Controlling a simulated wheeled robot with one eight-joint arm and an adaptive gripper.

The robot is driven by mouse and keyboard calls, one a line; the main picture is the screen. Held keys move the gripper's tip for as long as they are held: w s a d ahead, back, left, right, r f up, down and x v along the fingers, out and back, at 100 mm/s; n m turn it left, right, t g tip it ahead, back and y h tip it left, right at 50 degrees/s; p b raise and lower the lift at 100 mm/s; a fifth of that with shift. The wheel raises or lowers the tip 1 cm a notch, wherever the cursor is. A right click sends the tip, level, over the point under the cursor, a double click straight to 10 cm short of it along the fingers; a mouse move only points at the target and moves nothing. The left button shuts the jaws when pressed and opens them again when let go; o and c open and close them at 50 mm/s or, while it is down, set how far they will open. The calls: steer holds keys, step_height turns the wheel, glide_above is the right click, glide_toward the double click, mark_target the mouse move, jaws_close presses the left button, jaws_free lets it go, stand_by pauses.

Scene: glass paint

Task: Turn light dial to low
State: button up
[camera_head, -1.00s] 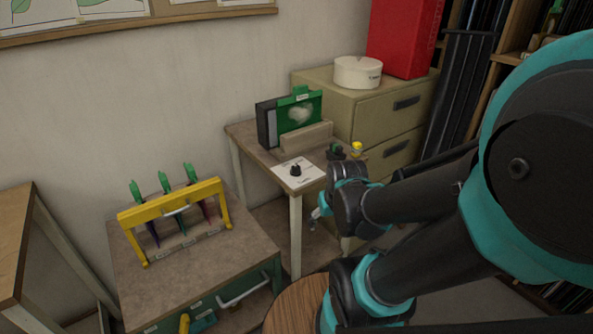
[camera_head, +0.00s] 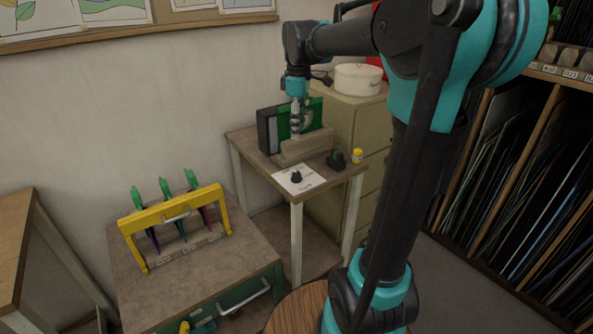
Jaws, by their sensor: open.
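The light dial (camera_head: 296,176) is a small black knob on a white card-like plate (camera_head: 308,181) at the front of a small side table. Its pointer setting and the plate's markings are too small to read. My gripper (camera_head: 295,134) points down above the table, in front of the green panel and behind the dial in the picture. It is apart from the dial and holds nothing that I can see. Its fingers look small and their gap is hard to make out.
A black and green panel stand (camera_head: 268,131) with a beige block (camera_head: 305,147) stands behind the dial. A small black item (camera_head: 337,160) and a yellow-capped jar (camera_head: 357,156) stand to the right. A yellow tool rack (camera_head: 142,221) is on the cabinet at left.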

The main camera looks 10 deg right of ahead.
mark_target(296, 172)
steer(key=shift+n, duration=0.3)
steer(key=f, duration=1.6)
steer(key=shift+w+a, duration=0.2)
steer(key=shift+w, duration=0.1)
jaws_close()
steer(key=m, duration=0.4)
steer(key=shift+m, duration=2.3)
